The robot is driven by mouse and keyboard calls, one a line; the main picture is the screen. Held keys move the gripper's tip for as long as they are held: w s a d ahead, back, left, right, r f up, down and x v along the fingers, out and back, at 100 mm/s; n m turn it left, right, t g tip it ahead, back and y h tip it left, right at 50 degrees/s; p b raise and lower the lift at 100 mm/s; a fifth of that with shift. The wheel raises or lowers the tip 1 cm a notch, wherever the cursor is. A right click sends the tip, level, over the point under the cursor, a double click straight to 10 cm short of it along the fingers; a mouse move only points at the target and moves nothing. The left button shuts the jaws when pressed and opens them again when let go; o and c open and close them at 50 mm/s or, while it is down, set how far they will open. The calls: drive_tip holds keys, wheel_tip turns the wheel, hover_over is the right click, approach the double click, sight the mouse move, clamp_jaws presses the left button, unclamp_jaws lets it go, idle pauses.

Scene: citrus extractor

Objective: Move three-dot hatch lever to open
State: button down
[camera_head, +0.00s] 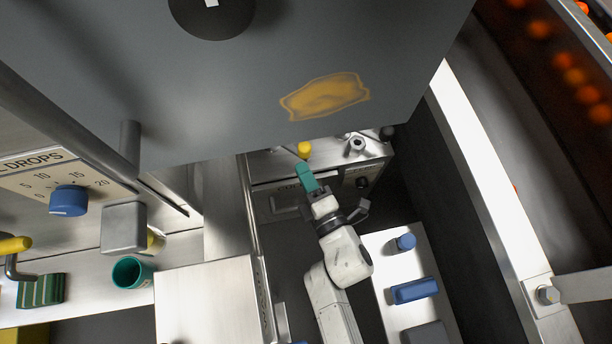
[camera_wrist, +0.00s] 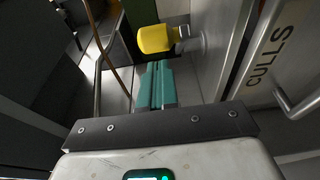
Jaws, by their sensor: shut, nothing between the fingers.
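A lever with a yellow knob (camera_head: 304,149) sits at the front of the metal housing, below the large grey panel. In the wrist view its knob (camera_wrist: 156,38) lies just beyond my fingertips, on a short metal stem at its right. I see no three-dot mark, so I cannot tell whether this is the three-dot hatch lever. My gripper (camera_head: 301,167) has teal fingers pointing up at the knob. The fingers (camera_wrist: 157,68) are together and hold nothing. They look close to the knob, but contact cannot be told.
A grey panel (camera_head: 300,60) with an orange smear hangs over the housing. A door marked CULLS with a bar handle (camera_wrist: 284,105) is right of my fingers. A blue dial (camera_head: 69,200), a teal cup (camera_head: 131,273) and a white board with blue parts (camera_head: 388,255) flank the arm.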

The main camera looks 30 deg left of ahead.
sight(309, 155)
drive_tip(key=shift+w+a, duration=0.1)
drive_tip(key=shift+w, duration=0.55)
drive_tip(key=shift+w+r+p, duration=0.1)
drive_tip(key=shift+w+p, duration=0.2)
drive_tip(key=shift+w, duration=0.15)
drive_tip(key=shift+w+d, duration=0.3)
drive_tip(key=shift+w, duration=0.2)
drive_tip(key=shift+d, duration=0.1)
drive_tip(key=p+v, duration=0.1)
drive_tip(key=v, duration=0.6)
drive_tip(key=shift+s, duration=0.15)
drive_tip(key=shift+d, duration=0.1)
